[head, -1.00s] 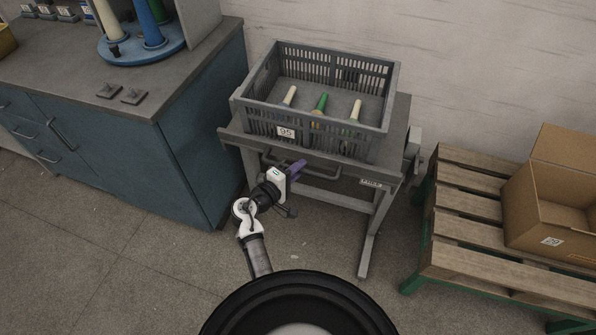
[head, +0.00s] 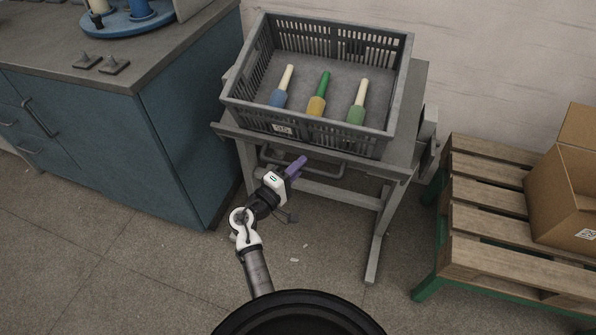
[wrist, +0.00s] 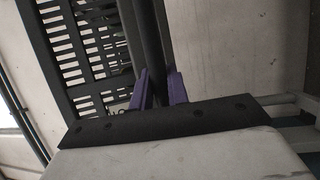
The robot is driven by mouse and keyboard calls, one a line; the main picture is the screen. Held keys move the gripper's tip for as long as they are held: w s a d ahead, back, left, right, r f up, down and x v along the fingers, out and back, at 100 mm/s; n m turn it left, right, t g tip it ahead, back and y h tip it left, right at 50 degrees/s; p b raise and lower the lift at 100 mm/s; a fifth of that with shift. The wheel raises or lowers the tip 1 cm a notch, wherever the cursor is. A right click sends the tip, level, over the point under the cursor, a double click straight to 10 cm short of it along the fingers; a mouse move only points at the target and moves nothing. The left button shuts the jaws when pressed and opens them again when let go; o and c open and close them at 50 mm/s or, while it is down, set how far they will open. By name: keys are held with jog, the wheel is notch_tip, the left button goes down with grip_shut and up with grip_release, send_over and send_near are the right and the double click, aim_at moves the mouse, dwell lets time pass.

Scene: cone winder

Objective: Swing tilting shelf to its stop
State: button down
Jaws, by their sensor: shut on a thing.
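The tilting shelf (head: 397,152) is a grey top on a grey legged stand, and it slopes down toward me. A grey slatted crate (head: 392,105) rests on it. In the crate lie several bobbins with coloured lower parts, among them a green-and-yellow one (head: 319,95). A bar handle (head: 325,176) runs below the shelf's front edge. My gripper (head: 299,165), with purple fingers, is shut on this handle at its left part. In the wrist view, my fingers (wrist: 158,88) stand on both sides of a dark bar, and the crate's slats (wrist: 62,45) show at the left.
A blue cabinet (head: 150,140) with a grey worktop stands close on the left. A wooden pallet (head: 485,205) on a green frame, bearing a cardboard box (head: 560,200), is on the right. A pale wall (head: 500,60) is behind.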

jog(key=shift+w+f+b, duration=0.15)
jog(key=shift+f+b, duration=0.25)
jog(key=shift+f, duration=0.5)
jog(key=c, duration=1.4)
grip_release()
jog(key=shift+o, duration=0.2)
jog(key=b+v, duration=0.1)
jog(key=v, duration=1.2)
jog(key=shift+s+a+b, duration=0.2)
jog(key=shift+s+b, duration=0.1)
jog(key=shift+s, duration=0.1)
